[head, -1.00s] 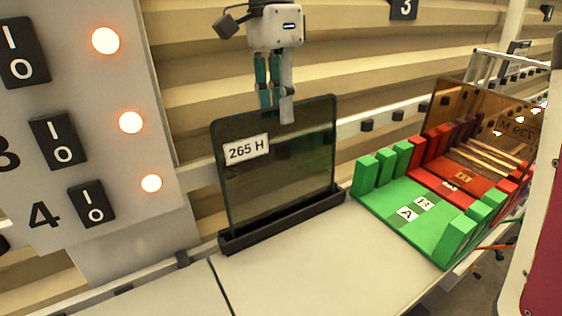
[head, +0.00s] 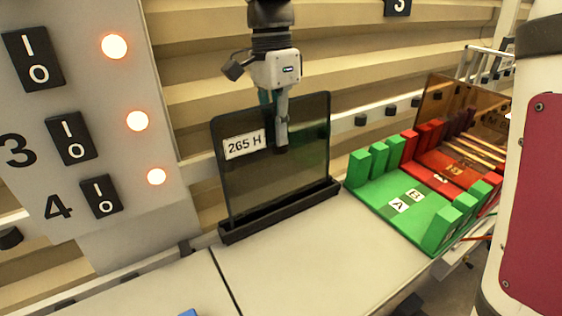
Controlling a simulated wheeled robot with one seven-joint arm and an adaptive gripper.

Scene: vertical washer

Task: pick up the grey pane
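The grey pane (head: 285,180) is a dark, see-through sheet with a white "265 H" label. It stands upright in a black slotted holder (head: 285,211) on the light table. My gripper (head: 274,128) points down over the pane's top edge. One grey finger reaches down in front of the pane, and the teal finger passes behind its top edge. The fingers are apart with the pane between them. The lower end of the rear finger is hidden by the dark pane, and I cannot tell whether either finger touches it.
A panel (head: 160,90) with switches and lit round lamps stands at the left. At the right are a green slotted rack (head: 415,222), a red rack (head: 445,168) and an amber pane (head: 435,100). The table (head: 310,260) in front is clear, with a blue bit at the bottom edge.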

